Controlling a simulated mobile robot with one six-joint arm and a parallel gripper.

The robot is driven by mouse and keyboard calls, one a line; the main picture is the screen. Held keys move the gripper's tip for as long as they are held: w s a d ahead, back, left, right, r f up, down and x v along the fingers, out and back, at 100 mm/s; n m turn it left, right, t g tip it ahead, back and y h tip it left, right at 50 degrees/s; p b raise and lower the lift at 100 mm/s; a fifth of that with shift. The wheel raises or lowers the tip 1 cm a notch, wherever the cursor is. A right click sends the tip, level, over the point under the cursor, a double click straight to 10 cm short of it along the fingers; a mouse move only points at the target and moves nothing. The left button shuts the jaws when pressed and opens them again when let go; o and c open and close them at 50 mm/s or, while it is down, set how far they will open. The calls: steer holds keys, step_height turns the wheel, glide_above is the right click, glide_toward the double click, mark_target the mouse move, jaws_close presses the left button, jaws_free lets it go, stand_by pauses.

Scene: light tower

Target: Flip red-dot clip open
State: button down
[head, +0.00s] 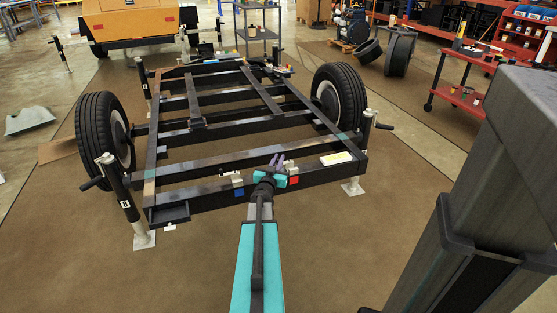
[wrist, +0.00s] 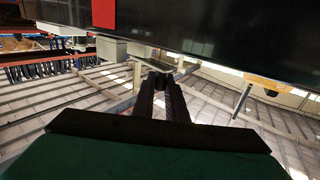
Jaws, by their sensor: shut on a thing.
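The red mark (head: 293,181) is on the front beam of the black trailer frame (head: 215,200), right of center. The light grey red-dot clip (head: 292,170) sits on the beam just above it. In the wrist view the red mark (wrist: 103,15) is at the top left, and the pale clip body (wrist: 112,49) is beside it. My gripper (head: 277,162) is at the beam, just left of the clip. In the wrist view my gripper's fingers (wrist: 162,80) are close together on a small grey part, seemingly the clip's lever; the fingertips mostly hide it.
A blue mark (head: 239,193) with another grey clip (head: 237,180) is to the left on the same beam. A white-and-yellow box (head: 336,158) lies on the beam at right. Crank jacks (head: 118,190) and wheels (head: 102,130) flank the frame. The floor in front is clear.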

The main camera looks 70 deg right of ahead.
steer(key=shift+w+d+r+m+g+p, duration=0.2)
steer(key=shift+m+g+p, duration=0.3)
steer(key=shift+p, duration=1.25)
steer(key=shift+w+d+r+m+g+p, duration=0.25)
steer(key=shift+g+p, duration=0.35)
steer(key=shift+p, duration=1.1)
steer(key=m+g+p, duration=0.1)
steer(key=p, duration=0.2)
steer(key=shift+f, duration=0.4)
steer(key=c, duration=1.8)
jaws_free()
steer(key=shift+o, duration=0.2)
steer(key=shift+a, duration=0.2)
steer(key=w+a+p, duration=0.1)
steer(key=a, duration=1.2)
steer(key=shift+w+a, duration=0.2)
steer(key=shift+w, duration=0.1)
